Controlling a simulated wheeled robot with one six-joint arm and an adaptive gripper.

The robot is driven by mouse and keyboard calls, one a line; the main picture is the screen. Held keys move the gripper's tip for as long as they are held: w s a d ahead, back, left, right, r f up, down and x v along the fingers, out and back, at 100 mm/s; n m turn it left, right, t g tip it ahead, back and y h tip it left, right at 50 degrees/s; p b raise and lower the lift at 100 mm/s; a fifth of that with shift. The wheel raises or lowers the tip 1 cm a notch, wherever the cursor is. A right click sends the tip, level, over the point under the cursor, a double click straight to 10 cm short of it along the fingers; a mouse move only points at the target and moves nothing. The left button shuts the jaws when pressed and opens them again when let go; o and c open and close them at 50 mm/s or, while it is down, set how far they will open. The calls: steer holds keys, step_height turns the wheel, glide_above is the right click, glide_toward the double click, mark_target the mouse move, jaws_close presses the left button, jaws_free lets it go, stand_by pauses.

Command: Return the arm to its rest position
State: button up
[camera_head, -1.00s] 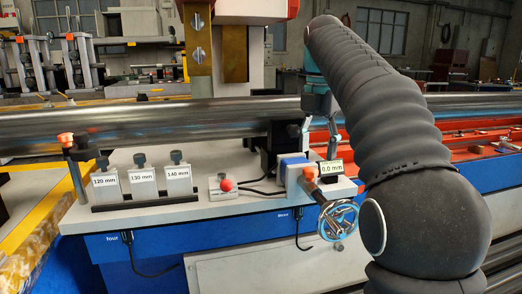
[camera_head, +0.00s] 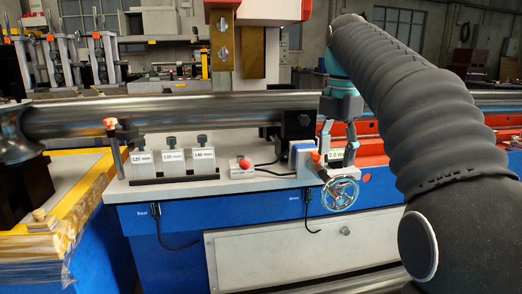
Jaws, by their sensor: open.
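My arm, in a dark ribbed sleeve, reaches in from the right of the head view. My gripper (camera_head: 339,134) hangs at its far end, pointing down, with its two fingers apart and nothing seen between them.
A long steel tube (camera_head: 210,108) runs across behind the bench. Three labelled blocks (camera_head: 172,162), a red button box (camera_head: 243,167) and a handwheel (camera_head: 340,193) are at the bench. A yellow-edged table (camera_head: 75,190) stands at left.

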steer(key=shift+s+f+m, duration=0.15)
steer(key=shift+s+m, duration=0.3)
steer(key=shift+m, duration=0.05)
steer(key=s+f+m+t, duration=0.5)
steer(key=s+f+m, duration=1.8)
